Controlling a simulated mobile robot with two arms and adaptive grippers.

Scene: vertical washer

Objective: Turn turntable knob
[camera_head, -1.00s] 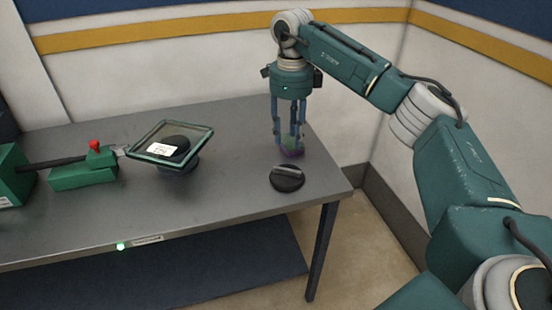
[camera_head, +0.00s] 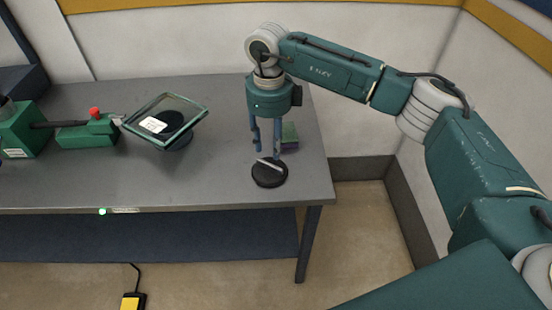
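The knob (camera_head: 269,174) is a round black disc with a pale raised bar across its top, on the grey table near its right front. My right gripper (camera_head: 267,151) points straight down just above the knob's rear part. Its two fingers are apart with nothing between them. I cannot tell whether a fingertip touches the bar. A tilted square glass plate with a dark green frame (camera_head: 150,108) sits on a round black base (camera_head: 174,141) to the left, with a white label on it. My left gripper is not in view.
A small green and purple block (camera_head: 290,137) stands just behind the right gripper. A green fixture with a red button (camera_head: 95,113) is at the table's left. The grey table (camera_head: 215,175) is clear between plate and knob. A yellow box (camera_head: 132,301) lies on the floor.

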